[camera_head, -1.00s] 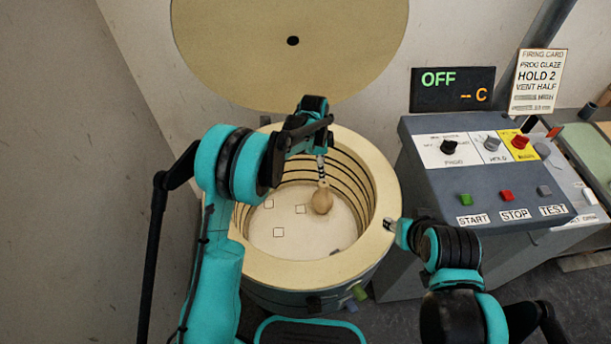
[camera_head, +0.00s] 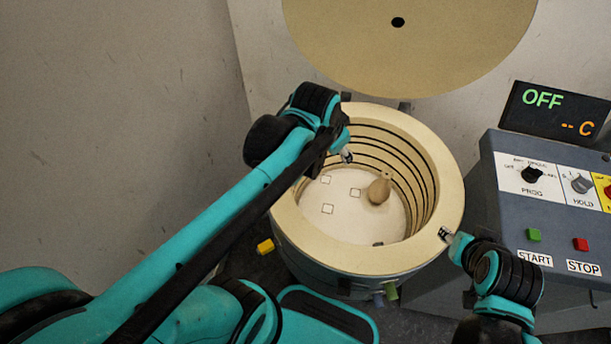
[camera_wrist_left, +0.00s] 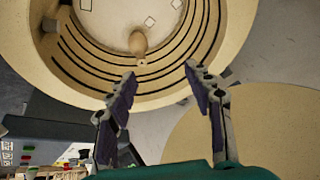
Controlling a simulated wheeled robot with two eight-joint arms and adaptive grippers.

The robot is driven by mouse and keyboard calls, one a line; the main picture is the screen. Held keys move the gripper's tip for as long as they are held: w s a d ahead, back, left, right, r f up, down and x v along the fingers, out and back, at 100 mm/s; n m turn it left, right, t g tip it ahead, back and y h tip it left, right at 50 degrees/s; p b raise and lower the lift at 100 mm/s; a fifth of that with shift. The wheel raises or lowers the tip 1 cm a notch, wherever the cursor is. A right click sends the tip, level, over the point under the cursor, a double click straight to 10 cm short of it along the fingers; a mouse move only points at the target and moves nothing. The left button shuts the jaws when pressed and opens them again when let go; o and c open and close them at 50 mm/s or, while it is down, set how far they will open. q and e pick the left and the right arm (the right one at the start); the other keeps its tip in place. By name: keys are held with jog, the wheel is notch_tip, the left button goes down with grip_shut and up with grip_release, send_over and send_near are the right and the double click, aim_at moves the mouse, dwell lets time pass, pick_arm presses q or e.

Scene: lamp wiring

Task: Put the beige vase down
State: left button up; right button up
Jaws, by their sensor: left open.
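The beige vase (camera_head: 379,188) stands on the pale floor inside the round kiln (camera_head: 290,225), near the right part of the wall. It appears upright, with its narrow neck up. My left gripper (camera_head: 346,155) is over the kiln, up and left of the vase and apart from it. In the left wrist view my left gripper (camera_wrist_left: 160,75) is open and empty, and the vase (camera_wrist_left: 138,42) lies beyond its fingertips. My right gripper (camera_head: 446,235) is at the kiln's right rim; its fingers are too small to judge.
Several square marks (camera_head: 327,209) lie on the kiln floor, left of the vase. The kiln's round lid (camera_head: 400,60) stands raised behind. A grey control console (camera_head: 560,200) stands at the right, its display (camera_head: 555,112) reading OFF. A yellow block (camera_head: 265,247) is left of the kiln.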

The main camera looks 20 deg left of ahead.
pick_arm(q)
jog(key=s+a+f+n+t, duration=0.2)
jog(key=s+n, duration=0.3)
jog(key=s, duration=0.4)
jog(key=shift+s+a+y, duration=0.3)
jog(key=shift+a, duration=0.5)
